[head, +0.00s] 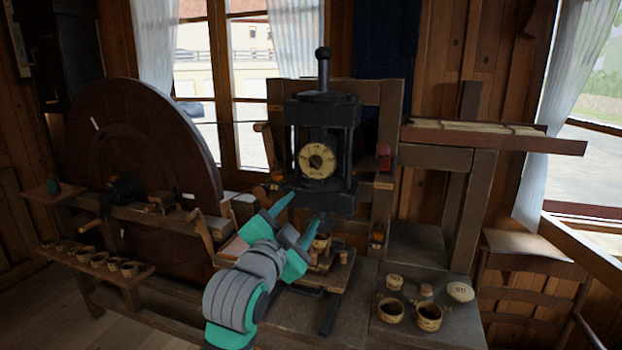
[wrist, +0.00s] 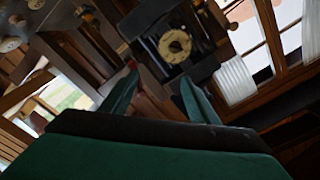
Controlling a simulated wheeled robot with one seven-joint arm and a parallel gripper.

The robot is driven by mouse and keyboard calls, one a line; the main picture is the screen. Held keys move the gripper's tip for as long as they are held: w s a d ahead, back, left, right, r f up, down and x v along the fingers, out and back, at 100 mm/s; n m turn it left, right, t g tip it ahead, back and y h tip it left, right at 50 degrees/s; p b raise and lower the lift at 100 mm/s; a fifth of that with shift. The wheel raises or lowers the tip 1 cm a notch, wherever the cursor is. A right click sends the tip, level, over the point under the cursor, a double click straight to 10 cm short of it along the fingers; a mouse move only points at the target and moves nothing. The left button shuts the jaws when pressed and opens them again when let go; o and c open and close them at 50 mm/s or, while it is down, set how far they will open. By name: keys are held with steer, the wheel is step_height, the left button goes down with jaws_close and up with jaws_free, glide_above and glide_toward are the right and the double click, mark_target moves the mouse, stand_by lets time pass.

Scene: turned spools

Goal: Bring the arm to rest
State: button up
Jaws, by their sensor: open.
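My gripper (head: 296,220) is in front of the dark press, with its two teal fingers spread and nothing seen between them. It points up and toward the press. In the wrist view, the two teal fingers of my gripper (wrist: 157,92) stand apart, with the press beyond them. The black press (head: 322,125) has a round pale wooden disc (head: 318,161) with a dark centre on its front; the disc also shows in the wrist view (wrist: 175,46). A small wooden spool or cup (head: 321,242) stands below the press, close to the right finger; I cannot tell whether they touch.
A large brown wheel (head: 150,150) stands at the left. Several small cups sit on a low shelf (head: 140,271). At the right, two cups (head: 428,317) and pale labelled discs (head: 460,291) lie on the bench. A chair (head: 530,262) stands at far right. A shelf (head: 490,136) juts out at upper right.

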steer(key=s+d+f+n+y, duration=0.1)
steer(key=s+f+n, duration=0.2)
steer(key=f, duration=0.6)
steer(key=s+d+f+n+y, duration=0.1)
steer(key=s+f+n, duration=0.15)
steer(key=f, duration=0.65)
steer(key=s+f+n+y, duration=0.1)
steer(key=s+f+n, duration=0.25)
steer(key=f, duration=0.55)
steer(key=s+d+f+n+y, duration=0.2)
steer(key=s+f+n, duration=0.2)
steer(key=s+f, duration=1)
steer(key=s+a+f+g, duration=0.1)
steer(key=s+f+g, duration=0.1)
steer(key=s, duration=2.5)
steer(key=shift+s+a+f+y, duration=0.2)
steer(key=shift+s+f+y, duration=0.15)
steer(key=shift+f, duration=0.2)
